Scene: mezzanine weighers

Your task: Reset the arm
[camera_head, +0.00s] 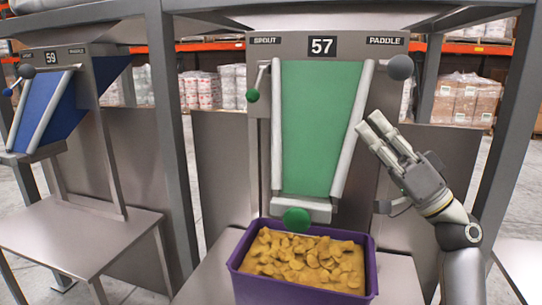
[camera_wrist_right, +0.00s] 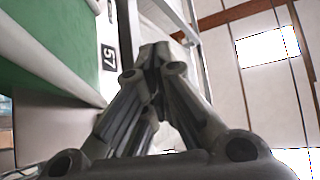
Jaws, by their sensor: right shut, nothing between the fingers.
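My right gripper (camera_head: 376,131) is raised in front of the right side of weigher 57, beside the right rail of its green chute (camera_head: 317,125). Its fingers point up and to the left and are shut with nothing between them. The right wrist view shows the closed fingers (camera_wrist_right: 153,55) close up, with the green chute and the 57 label (camera_wrist_right: 108,57) at the left. The grey paddle knob (camera_head: 400,67) is above the gripper, apart from it in the head view. My left gripper does not show.
A purple crate (camera_head: 236,264) full of yellow-brown pieces stands below the chute spout with its green ball (camera_head: 296,220). Weigher 59 with a blue chute (camera_head: 45,108) is at the left. Grey frame posts (camera_head: 172,130) stand at both sides. A bare metal table (camera_head: 75,235) is at the left.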

